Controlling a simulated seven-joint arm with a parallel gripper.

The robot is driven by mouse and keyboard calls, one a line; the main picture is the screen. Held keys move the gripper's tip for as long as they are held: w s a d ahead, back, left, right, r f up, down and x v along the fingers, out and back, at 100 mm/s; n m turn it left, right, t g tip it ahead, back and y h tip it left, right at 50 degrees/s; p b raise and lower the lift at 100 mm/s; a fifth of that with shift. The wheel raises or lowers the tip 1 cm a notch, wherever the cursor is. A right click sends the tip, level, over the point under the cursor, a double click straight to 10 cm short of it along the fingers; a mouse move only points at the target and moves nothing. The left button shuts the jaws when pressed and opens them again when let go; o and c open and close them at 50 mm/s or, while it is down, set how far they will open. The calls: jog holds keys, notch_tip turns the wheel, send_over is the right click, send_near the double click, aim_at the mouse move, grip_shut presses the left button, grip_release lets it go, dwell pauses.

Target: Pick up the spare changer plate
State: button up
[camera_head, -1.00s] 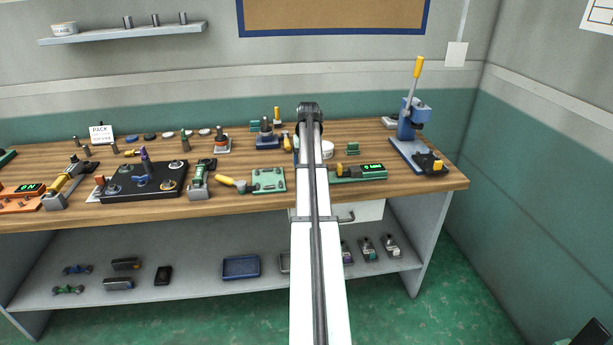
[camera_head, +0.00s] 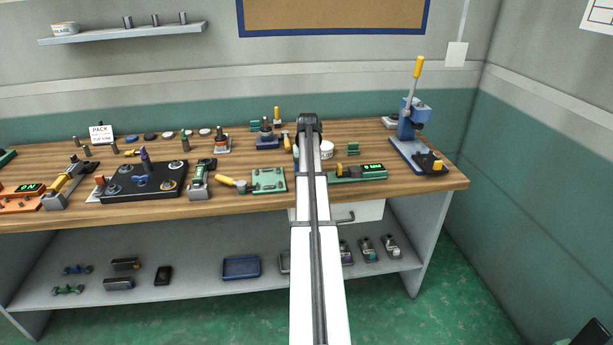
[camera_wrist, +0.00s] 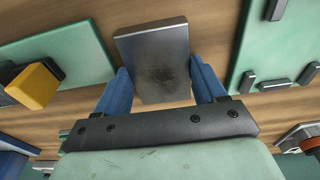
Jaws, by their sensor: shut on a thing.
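The spare changer plate, a grey metal rectangle with a dark worn patch, shows in the wrist view (camera_wrist: 157,50). My gripper (camera_wrist: 158,80) has its two blue fingers on either side of the plate's near part and is shut on it. Brown wood shows around the plate; I cannot tell whether it touches the bench or is just above it. In the head view my own arm hides the gripper and the plate.
In the wrist view a green block with a yellow knob (camera_wrist: 35,85) is close on the left, and a green board with dark pegs (camera_wrist: 285,50) is close on the right. The wooden bench (camera_head: 420,193) carries many tools. A blue lever press (camera_head: 410,130) stands at its right end.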

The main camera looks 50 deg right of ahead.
jog(key=c, duration=0.4)
jog(key=shift+r, duration=0.15)
notch_tip(320, 180, up, 9)
jog(key=w+a+r, duration=0.2)
jog(key=w+a, duration=0.7)
jog(key=a, duration=0.2)
jog(key=shift+w, duration=0.3)
